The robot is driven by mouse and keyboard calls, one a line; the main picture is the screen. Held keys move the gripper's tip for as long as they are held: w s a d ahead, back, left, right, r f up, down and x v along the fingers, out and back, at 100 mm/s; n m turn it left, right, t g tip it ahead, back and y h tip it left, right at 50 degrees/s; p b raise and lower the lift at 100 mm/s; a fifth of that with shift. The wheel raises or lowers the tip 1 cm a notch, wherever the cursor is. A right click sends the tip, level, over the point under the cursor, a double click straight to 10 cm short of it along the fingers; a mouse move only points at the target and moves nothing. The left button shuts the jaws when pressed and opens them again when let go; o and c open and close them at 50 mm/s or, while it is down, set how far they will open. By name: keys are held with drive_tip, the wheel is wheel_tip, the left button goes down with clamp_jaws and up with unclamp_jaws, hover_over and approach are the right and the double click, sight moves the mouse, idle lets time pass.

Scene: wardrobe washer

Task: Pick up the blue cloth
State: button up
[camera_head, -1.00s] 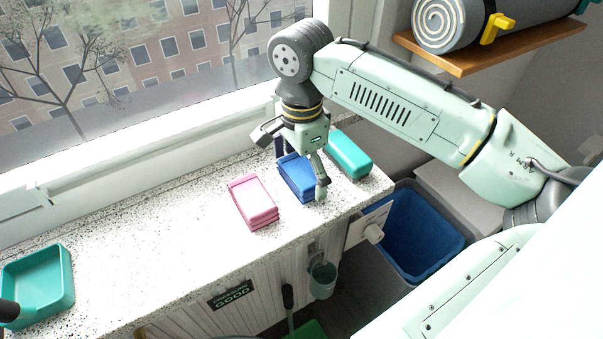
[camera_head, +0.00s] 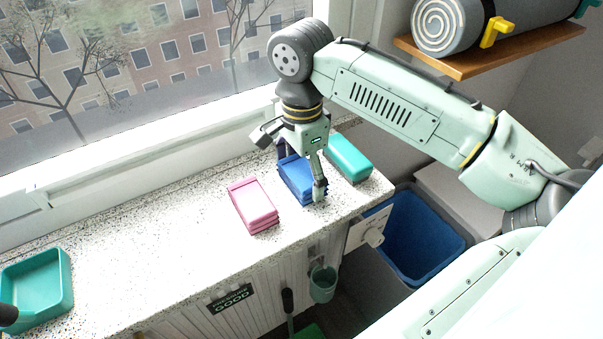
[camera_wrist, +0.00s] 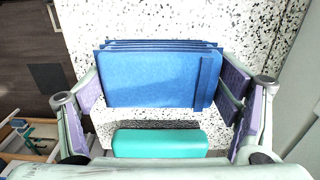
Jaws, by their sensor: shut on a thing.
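The blue cloth (camera_head: 296,178) is a folded, layered stack on the speckled counter, between a pink folded cloth and a teal block. In the wrist view the blue cloth (camera_wrist: 155,77) spans the space between the two fingers. My gripper (camera_head: 302,182) points down over it, with one finger at its near right side; the far finger is partly hidden behind the cloth. My gripper (camera_wrist: 163,92) is shut on the blue cloth from its two ends. I cannot tell any gap between the cloth and the counter.
A pink folded cloth (camera_head: 252,205) lies just left, and a teal block (camera_head: 349,158) lies close on the right. A teal tray (camera_head: 68,275) stands at the counter's far left. The window is behind. A blue-lined bin (camera_head: 425,240) stands below the counter's right end. The counter's middle is clear.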

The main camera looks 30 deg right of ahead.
sight(302, 171)
drive_tip(key=shift+r, duration=0.4)
wheel_tip(302, 171, up, 2)
drive_tip(key=shift+r+b, duration=0.1)
drive_tip(key=shift+b, duration=0.45)
drive_tip(key=s+a+b, duration=0.1)
drive_tip(key=s+a, duration=0.2)
drive_tip(key=s, duration=0.4)
drive_tip(key=s+a+r+b, duration=0.1)
drive_tip(key=s+a+b, duration=0.1)
drive_tip(key=s, duration=0.5)
drive_tip(key=shift+s+a+r, duration=0.25)
drive_tip(key=shift+s+a, duration=0.1)
drive_tip(key=shift+a, duration=0.35)
